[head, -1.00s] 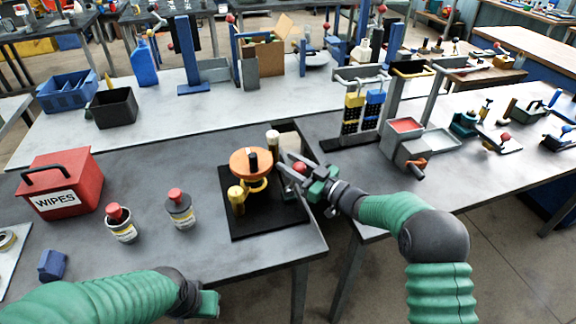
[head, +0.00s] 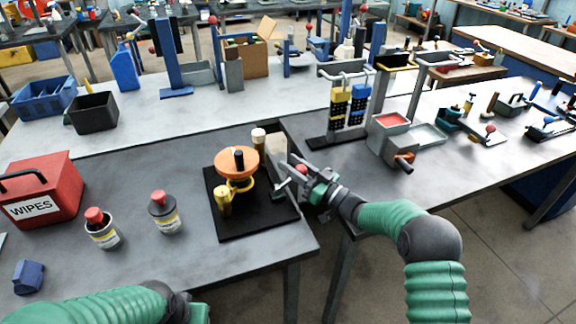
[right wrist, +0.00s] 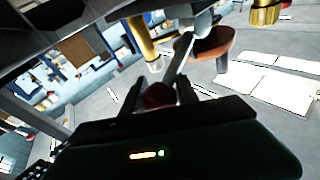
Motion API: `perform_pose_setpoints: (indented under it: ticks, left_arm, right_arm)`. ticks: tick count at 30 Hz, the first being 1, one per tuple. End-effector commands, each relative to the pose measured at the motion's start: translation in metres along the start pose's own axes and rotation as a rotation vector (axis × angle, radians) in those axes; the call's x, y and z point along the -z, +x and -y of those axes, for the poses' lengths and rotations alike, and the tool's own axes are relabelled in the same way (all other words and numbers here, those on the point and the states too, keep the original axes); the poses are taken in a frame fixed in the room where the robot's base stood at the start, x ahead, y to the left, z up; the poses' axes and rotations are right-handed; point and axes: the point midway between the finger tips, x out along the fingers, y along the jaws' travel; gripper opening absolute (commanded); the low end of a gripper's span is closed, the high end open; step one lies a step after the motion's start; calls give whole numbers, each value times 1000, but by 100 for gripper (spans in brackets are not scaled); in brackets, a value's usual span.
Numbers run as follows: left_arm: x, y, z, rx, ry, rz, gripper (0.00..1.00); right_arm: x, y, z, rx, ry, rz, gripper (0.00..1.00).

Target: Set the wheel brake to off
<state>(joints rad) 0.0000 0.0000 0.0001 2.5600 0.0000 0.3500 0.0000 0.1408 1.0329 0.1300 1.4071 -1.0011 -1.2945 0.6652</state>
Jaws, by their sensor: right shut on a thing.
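The unit with the orange handwheel (head: 236,160) stands on a black base plate (head: 222,231) on the dark table. The brake lever is a thin pale rod (right wrist: 181,57) in the right wrist view, ending in a red knob (right wrist: 158,95). The red knob (head: 301,169) also shows in the head view, right of the wheel. My right gripper (head: 300,176) is shut on this knob, with one finger on each side of it. The lever's pivot is hard to make out. My left gripper (head: 198,312) is at the bottom edge, mostly cut off.
Two red-capped bottles (head: 165,214) (head: 102,229) stand left of the plate. A red wipes box (head: 40,190) is at the far left. A pale upright block (head: 277,150) stands behind the lever. A rack with yellow and blue holders (head: 340,108) stands behind to the right.

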Motion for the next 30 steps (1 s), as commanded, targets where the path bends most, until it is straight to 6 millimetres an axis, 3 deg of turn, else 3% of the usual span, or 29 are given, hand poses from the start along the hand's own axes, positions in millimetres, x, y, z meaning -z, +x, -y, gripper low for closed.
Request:
perform_pose_setpoints:
  ticks: [1,15,16,20,30]
  left_arm:
    - [0,1,0,0,0,0,36]
    - [0,1,0,0,0,0,36]
    - [0,1,0,0,0,0,36]
    - [0,1,0,0,0,0,36]
    - [0,-1,0,0,0,0,36]
  right_arm:
    - [0,-5,-8,-16,-6,2,0]
    - [2,-6,-10,-19,-8,0,0]
    - [2,-6,-10,-19,-8,0,39]
    - [2,-5,-8,-16,-7,-1,56]
    - [8,-1,-3,-8,-8,-1,57]
